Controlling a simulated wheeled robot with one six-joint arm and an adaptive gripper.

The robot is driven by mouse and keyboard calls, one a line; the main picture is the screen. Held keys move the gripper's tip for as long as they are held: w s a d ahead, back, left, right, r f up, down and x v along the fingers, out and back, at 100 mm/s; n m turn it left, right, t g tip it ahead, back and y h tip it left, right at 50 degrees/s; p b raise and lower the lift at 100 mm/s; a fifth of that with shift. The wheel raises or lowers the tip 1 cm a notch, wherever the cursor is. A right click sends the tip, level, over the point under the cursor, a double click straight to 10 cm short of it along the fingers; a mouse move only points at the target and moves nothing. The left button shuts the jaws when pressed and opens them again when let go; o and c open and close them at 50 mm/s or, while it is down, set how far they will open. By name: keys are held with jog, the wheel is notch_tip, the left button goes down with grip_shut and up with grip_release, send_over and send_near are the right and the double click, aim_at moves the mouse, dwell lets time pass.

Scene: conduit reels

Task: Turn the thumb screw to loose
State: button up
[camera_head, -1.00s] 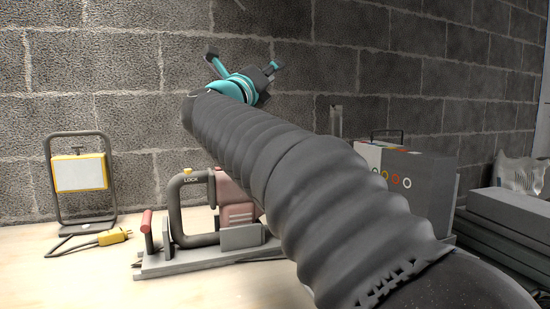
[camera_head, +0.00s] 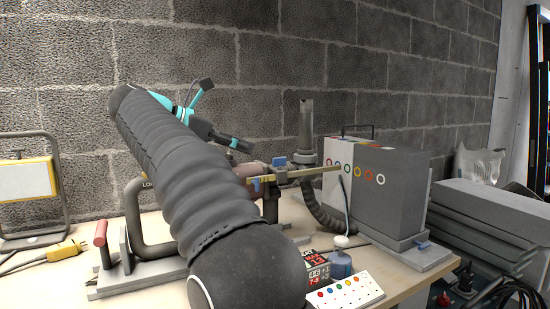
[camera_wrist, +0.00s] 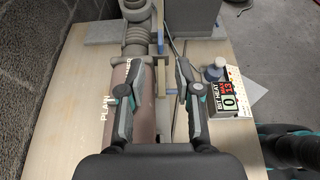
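A blue tab (camera_head: 279,161) on the brass-coloured bar (camera_head: 326,171) looks like the thumb screw, though I cannot be sure. A second blue piece (camera_head: 255,184) sits at the bar's left end. The bar belongs to the bench machine, whose pinkish cylinder (camera_wrist: 144,104) carries lettering that includes "PLAIN". My gripper (camera_head: 222,115) is raised at the upper left of the machine in the head view, partly behind my arm. In the wrist view my gripper (camera_wrist: 156,84) is open and empty, its fingers spread above the bar and cylinder, not visibly touching them. The screw's setting is not readable.
A grey box with coloured rings (camera_head: 403,185) stands right of the machine. A small "BIT HEAT" display (camera_wrist: 228,100), a bottle (camera_head: 341,264) and a white strip with coloured dots (camera_head: 347,291) are near the front. A work lamp (camera_head: 27,180) stands left. A brick wall is behind.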

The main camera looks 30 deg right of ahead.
aim_at(280, 162)
jog(key=x, duration=0.9)
jog(key=shift+d+f, duration=0.1)
jog(key=shift+d, duration=0.3)
grip_shut()
